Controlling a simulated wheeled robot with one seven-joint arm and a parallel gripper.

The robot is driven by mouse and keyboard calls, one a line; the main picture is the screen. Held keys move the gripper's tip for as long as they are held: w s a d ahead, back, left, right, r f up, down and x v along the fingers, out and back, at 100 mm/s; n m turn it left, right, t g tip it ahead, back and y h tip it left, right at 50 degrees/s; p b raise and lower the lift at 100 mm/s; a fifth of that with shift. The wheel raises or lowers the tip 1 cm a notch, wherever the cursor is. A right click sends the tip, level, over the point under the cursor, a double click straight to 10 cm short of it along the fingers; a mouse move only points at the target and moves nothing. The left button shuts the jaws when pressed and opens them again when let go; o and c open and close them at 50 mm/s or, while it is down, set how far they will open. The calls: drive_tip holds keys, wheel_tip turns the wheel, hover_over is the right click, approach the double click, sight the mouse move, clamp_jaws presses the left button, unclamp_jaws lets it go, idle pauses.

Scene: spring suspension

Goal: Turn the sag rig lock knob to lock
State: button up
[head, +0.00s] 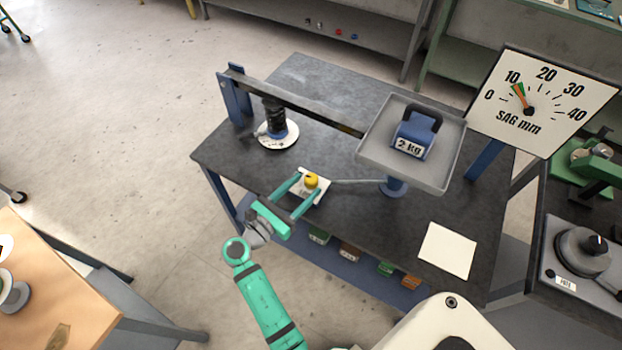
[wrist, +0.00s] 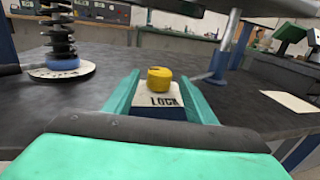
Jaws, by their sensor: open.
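The yellow lock knob (head: 311,181) sits on a small white plate (head: 321,189) on the dark workbench. In the wrist view the yellow knob (wrist: 159,78) stands on the plate, with the word LOCK (wrist: 163,100) printed on its near side. My teal gripper (head: 298,197) is open, with one finger on each side of the knob. The fingers also flank it in the wrist view (wrist: 160,95), with gaps showing on both sides. I cannot tell the knob's turn position.
A grey tray (head: 371,158) holding a blue 2 kg weight (head: 411,134) overhangs right of the knob. A black spring (head: 276,118) stands on a white disc at left. The dial (head: 541,100) points slightly above 10. White paper (head: 447,250) lies at right.

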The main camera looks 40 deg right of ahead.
sight(307, 185)
drive_tip(key=shift+w+d, duration=0.25)
drive_tip(key=shift+d, duration=0.75)
drive_tip(key=shift+w+d, duration=0.25)
drive_tip(key=shift+d, duration=0.75)
drive_tip(key=c, duration=1)
drive_tip(key=shift+c, duration=0.2)
